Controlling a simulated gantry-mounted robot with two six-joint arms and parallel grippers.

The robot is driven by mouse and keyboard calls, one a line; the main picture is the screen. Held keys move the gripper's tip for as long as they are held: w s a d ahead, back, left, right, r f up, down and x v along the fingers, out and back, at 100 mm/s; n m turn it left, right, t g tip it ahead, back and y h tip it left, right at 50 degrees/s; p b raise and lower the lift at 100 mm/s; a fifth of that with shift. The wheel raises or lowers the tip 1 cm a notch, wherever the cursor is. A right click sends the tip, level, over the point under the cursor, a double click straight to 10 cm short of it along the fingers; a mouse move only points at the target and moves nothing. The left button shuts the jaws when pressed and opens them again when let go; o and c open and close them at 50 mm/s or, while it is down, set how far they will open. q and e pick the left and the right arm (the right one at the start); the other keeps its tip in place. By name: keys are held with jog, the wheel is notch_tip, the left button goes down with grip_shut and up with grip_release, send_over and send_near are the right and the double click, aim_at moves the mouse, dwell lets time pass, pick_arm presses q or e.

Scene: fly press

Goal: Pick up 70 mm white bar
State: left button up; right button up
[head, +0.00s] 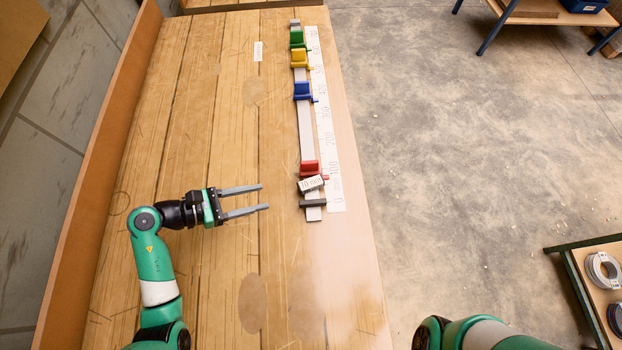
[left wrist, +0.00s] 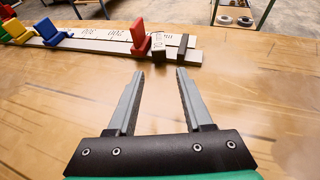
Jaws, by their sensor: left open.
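The white bar (head: 311,184) is a short block with dark print, too small to read surely. It lies slightly skewed on the grey rail (head: 307,140), between the red slider (head: 309,168) and the dark end stop (head: 313,203). The left wrist view also shows the bar (left wrist: 158,44), partly in shadow, beyond the fingertips. My left gripper (head: 265,198) is open and empty, to the left of the bar and apart from it, fingers pointing right toward the rail. My right gripper is out of view; only part of that arm shows at the bottom right.
Blue (head: 302,91), yellow (head: 299,58) and green (head: 297,39) sliders sit farther up the rail. A white ruler (head: 326,120) lies along its right side. A small white label (head: 258,51) lies at the far end.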

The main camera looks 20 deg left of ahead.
aim_at(299, 187)
pick_arm(q)
jog(key=b+x, duration=0.1)
jog(key=x, duration=0.4)
jog(key=shift+f, duration=0.1)
jog(key=shift+w+d, duration=0.2)
jog(key=shift+w, duration=0.1)
jog(key=b+x, duration=0.2)
jog(key=x, duration=0.2)
jog(key=shift+w+d, duration=0.15)
jog(key=shift+w, duration=0.1)
jog(key=shift+w+d, duration=0.25)
jog(key=shift+w, duration=0.05)
grip_shut()
